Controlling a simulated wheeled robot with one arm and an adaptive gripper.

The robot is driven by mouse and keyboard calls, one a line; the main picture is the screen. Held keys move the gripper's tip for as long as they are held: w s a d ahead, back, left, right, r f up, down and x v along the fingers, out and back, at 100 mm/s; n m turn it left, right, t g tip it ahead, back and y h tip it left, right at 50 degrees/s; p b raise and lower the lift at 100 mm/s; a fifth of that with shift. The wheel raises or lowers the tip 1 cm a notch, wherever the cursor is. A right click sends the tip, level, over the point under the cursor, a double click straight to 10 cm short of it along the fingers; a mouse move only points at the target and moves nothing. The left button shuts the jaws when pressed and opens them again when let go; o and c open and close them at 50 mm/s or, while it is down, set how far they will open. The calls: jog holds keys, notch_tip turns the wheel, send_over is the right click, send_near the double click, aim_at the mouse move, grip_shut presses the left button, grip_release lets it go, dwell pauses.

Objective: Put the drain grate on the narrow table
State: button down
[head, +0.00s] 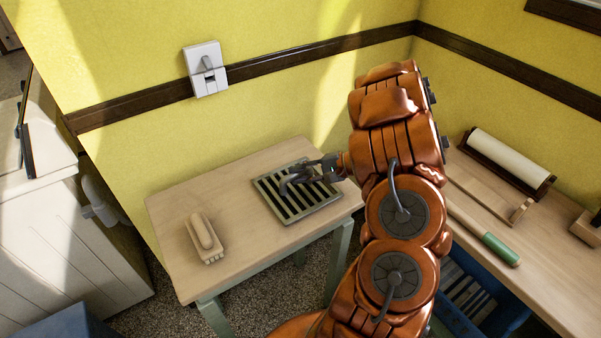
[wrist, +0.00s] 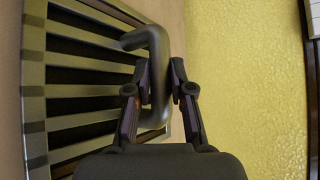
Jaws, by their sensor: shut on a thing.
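The drain grate (head: 318,212) is a square, dark, slatted plate with a raised handle. In the head view it lies flat at the right end of the narrow table (head: 180,276), a small light-wood table with pale green legs. The grate also fills the left of the wrist view (wrist: 85,125). My gripper (head: 312,173) comes in from the right over the grate. In the wrist view its two fingers (wrist: 153,92) are closed around the grey bent handle. My arm hides part of the table's right end.
A wooden-backed brush (head: 204,238) lies on the left of the narrow table. A yellow wall with a switch (head: 206,69) stands behind. At right, a longer wooden counter (head: 555,265) holds a roller (head: 510,160) and a green-handled tool (head: 501,249). A white cabinet (head: 65,235) stands left.

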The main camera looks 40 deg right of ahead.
jog(key=c, duration=1)
grip_release()
